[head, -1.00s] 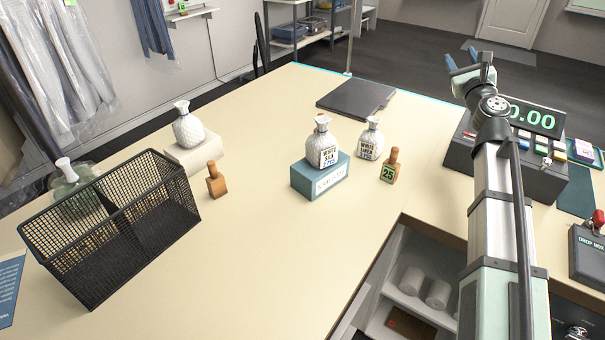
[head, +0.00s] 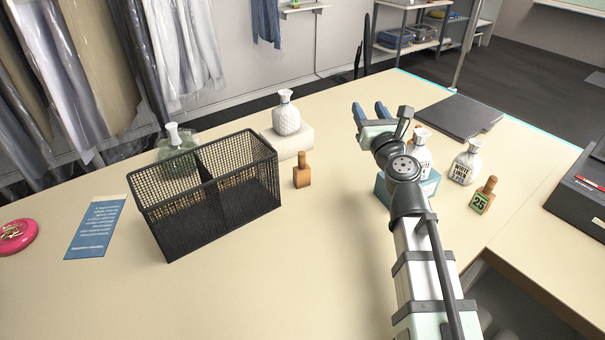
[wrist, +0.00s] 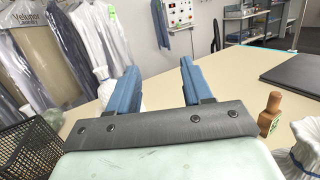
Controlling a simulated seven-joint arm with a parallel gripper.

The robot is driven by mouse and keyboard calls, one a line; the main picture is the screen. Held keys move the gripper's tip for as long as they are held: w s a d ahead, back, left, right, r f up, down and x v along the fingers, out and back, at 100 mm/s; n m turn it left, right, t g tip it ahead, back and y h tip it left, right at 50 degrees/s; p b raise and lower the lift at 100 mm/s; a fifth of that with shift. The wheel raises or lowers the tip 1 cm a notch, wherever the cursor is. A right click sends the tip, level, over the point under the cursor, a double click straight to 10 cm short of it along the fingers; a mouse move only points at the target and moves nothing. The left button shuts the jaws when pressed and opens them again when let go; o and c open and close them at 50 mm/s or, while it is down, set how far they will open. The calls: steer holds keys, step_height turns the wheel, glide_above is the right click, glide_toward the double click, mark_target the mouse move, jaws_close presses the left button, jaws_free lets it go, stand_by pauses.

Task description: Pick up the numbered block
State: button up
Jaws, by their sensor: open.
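The numbered block (head: 482,200) is a small wooden block with a knob on top and a green "25" label. It stands upright on the counter (head: 340,270), right of my arm in the head view. A similar wooden block (head: 302,176), with no number visible, stands left of my arm. My gripper (head: 369,108) is raised, its blue fingers apart and empty, left of the numbered block and not touching it. In the wrist view the open fingers (wrist: 158,68) have nothing between them. A block with a green patch (wrist: 268,117) shows at right; I cannot tell which one.
White bottles (head: 466,163) stand beside the numbered block, one on a blue box (head: 383,190) partly hidden by my arm. Another bottle (head: 286,115) stands on a pale box (head: 295,140). A black mesh basket (head: 250,205) sits left. The front counter is clear.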

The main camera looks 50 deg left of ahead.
steer(key=n+g+h, duration=0.1)
steer(key=g, duration=0.1)
glide_toward(303, 160)
steer(key=x, duration=0.3)
steer(key=shift+w+a+r, duration=0.1)
steer(key=shift+w+a, duration=0.1)
steer(key=shift+w, duration=0.15)
steer(key=shift+s+a, duration=0.15)
steer(key=shift+a, duration=0.35)
steer(key=shift+x, duration=3.35)
steer(key=shift+c, duration=0.2)
jaws_close()
